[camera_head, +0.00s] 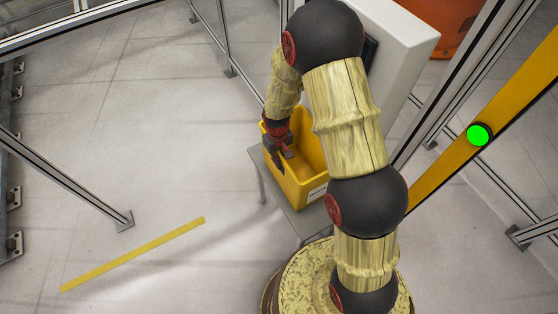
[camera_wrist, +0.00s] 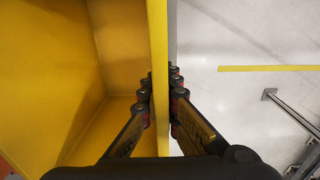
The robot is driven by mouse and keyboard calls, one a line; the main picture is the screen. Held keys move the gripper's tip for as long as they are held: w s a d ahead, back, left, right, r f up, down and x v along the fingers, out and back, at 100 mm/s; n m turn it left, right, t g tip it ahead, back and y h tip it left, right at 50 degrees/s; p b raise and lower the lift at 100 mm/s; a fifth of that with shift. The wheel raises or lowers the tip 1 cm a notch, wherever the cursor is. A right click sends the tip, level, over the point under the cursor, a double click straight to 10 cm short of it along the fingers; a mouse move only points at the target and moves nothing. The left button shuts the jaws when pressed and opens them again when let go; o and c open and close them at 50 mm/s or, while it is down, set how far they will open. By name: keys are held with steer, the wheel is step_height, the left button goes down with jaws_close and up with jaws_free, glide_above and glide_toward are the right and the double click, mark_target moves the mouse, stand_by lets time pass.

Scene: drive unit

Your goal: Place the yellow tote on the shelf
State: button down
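The yellow tote (camera_head: 291,186) appears to rest upright on a small grey stand (camera_head: 306,221), partly hidden behind my arm. It is open at the top, and its inside looks empty where I can see. My gripper (camera_head: 281,150) is at the tote's left wall. In the wrist view, the tote wall (camera_wrist: 158,60) runs between the fingers of my gripper (camera_wrist: 161,95), one finger inside the tote and one outside. Both fingertips look pressed against the wall. I cannot make out a separate shelf for certain.
A grey box-shaped panel (camera_head: 393,45) stands behind the tote, with an orange object (camera_head: 445,22) beyond. Metal-framed fencing (camera_head: 70,182) lies left and right. A green light (camera_head: 479,135) sits on a yellow beam. The floor at left, with a yellow line (camera_head: 135,253), is clear.

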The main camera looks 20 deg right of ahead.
steer(key=c, duration=2.5)
jaws_free()
steer(key=shift+f, duration=0.15)
steer(key=shift+c, duration=0.2)
steer(key=o, duration=0.4)
steer(key=shift+o, duration=0.5)
steer(key=s+r+m+t+p, duration=0.1)
steer(key=s+r, duration=0.2)
steer(key=r, duration=1.2)
steer(key=s+r+t+p, duration=0.1)
steer(key=s+r, duration=0.2)
steer(key=r, duration=1.2)
steer(key=s+r+t, duration=0.1)
steer(key=s+r, duration=0.4)
steer(key=s, duration=0.3)
steer(key=s+r+m+t, duration=0.1)
steer(key=s+r+t, duration=0.1)
steer(key=s+r, duration=0.4)
steer(key=s+d, duration=0.1)
steer(key=s, duration=0.1)
steer(key=shift+s+r+t, duration=0.2)
steer(key=shift+s+t, duration=0.1)
